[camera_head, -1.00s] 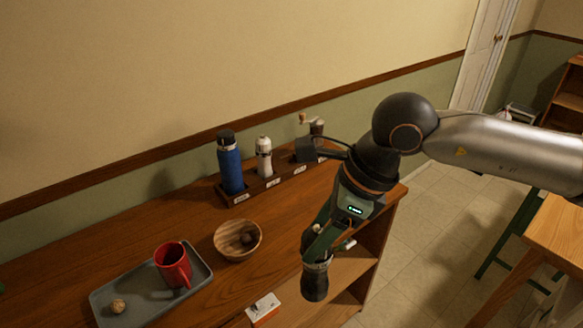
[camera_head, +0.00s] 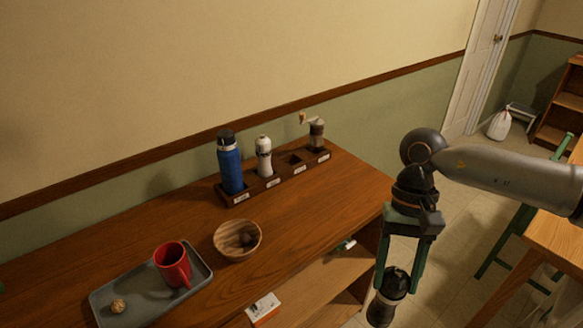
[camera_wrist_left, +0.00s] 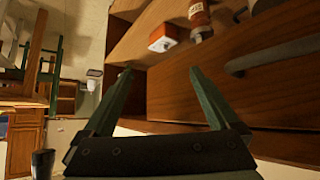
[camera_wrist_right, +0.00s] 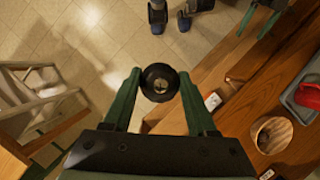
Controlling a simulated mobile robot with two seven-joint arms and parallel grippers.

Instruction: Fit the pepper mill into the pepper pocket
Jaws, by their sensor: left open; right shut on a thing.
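The dark pepper mill (camera_head: 380,309) with a silvery band hangs in my right gripper (camera_head: 398,280), off the counter's right end and in front of it. In the right wrist view the mill (camera_wrist_right: 160,83) shows end-on between the closed fingers. A wooden rack (camera_head: 252,188) stands at the back of the counter against the wall. It holds a blue bottle, a white mill and a crank grinder. One pocket (camera_head: 295,160) between the white mill and the grinder is empty; its label is too small to read. My left gripper (camera_wrist_left: 158,75) is open and empty, facing the shelves below.
A wooden bowl (camera_head: 256,249) and a grey tray (camera_head: 205,262) with a red mug (camera_head: 173,264) stand on the counter. A white-and-red box (camera_wrist_left: 163,38) and a red bottle (camera_wrist_left: 200,15) are on the lower shelf. A wooden table (camera_head: 550,230) is at the right.

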